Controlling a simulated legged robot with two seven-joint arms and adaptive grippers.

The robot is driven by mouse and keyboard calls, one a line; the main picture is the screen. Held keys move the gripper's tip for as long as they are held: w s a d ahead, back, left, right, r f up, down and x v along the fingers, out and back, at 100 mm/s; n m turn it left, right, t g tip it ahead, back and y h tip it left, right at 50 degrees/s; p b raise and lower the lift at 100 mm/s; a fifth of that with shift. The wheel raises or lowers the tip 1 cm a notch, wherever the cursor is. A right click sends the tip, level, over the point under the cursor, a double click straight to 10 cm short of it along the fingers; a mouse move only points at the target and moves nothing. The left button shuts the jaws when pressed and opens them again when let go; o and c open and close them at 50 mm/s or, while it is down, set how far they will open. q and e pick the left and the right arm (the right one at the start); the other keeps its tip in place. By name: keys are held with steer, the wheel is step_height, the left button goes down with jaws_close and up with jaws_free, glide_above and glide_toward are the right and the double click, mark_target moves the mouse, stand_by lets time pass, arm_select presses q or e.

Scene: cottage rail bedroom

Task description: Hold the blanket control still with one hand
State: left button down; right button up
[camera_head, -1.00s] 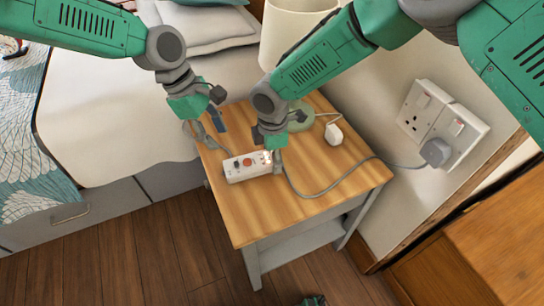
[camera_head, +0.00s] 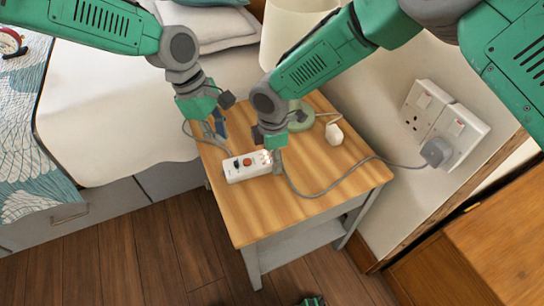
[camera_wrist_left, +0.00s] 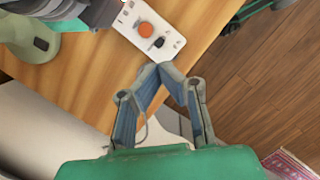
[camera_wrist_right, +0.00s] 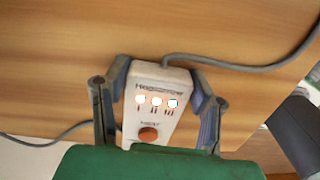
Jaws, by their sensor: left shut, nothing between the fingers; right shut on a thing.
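The blanket control (camera_head: 248,166) is a white box on the bedside table, with an orange-red button, a dark switch and lit indicators. In the right wrist view the control (camera_wrist_right: 152,108) lies between the fingers of my right gripper (camera_wrist_right: 155,95), which is shut on it at its lit end. In the head view my right gripper (camera_head: 276,160) covers that end. My left gripper (camera_wrist_left: 162,68) is shut and empty, its fingertips together just off the dark-switch end of the control (camera_wrist_left: 150,27). In the head view my left gripper (camera_head: 217,130) is above the table's left edge.
The wooden table (camera_head: 300,209) is clear in front. A grey cable (camera_head: 335,184) runs to a plug (camera_head: 436,152) in the wall socket (camera_head: 412,115). A lamp (camera_head: 298,32) and a white plug-like item (camera_head: 334,134) are behind. The bed (camera_head: 100,110) is at left.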

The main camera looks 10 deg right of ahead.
mark_target(237, 162)
arm_select(q)
steer(key=d+m+y, duration=0.1)
steer(key=d+m+t+y, duration=0.1)
steer(key=shift+s+d+f+m, duration=0.15)
steer(key=shift+s+d+m, duration=0.15)
steer(key=shift+s, duration=0.1)
arm_select(e)
steer(key=shift+d, duration=0.1)
arm_select(q)
steer(key=shift+d+f+m+y, duration=0.2)
steer(key=shift+m+y, duration=0.1)
steer(key=shift+y, duration=0.2)
arm_select(e)
steer(key=shift+d, duration=0.1)
arm_select(q)
steer(key=f, duration=0.4)
steer(key=shift+a, duration=0.2)
arm_select(e)
steer(key=shift+a, duration=0.25)
arm_select(q)
steer(key=shift+f, duration=0.3)
steer(key=shift+d, duration=0.1)
arm_select(e)
steer(key=shift+d, duration=0.15)
arm_select(q)
steer(key=shift+f, duration=1.2)
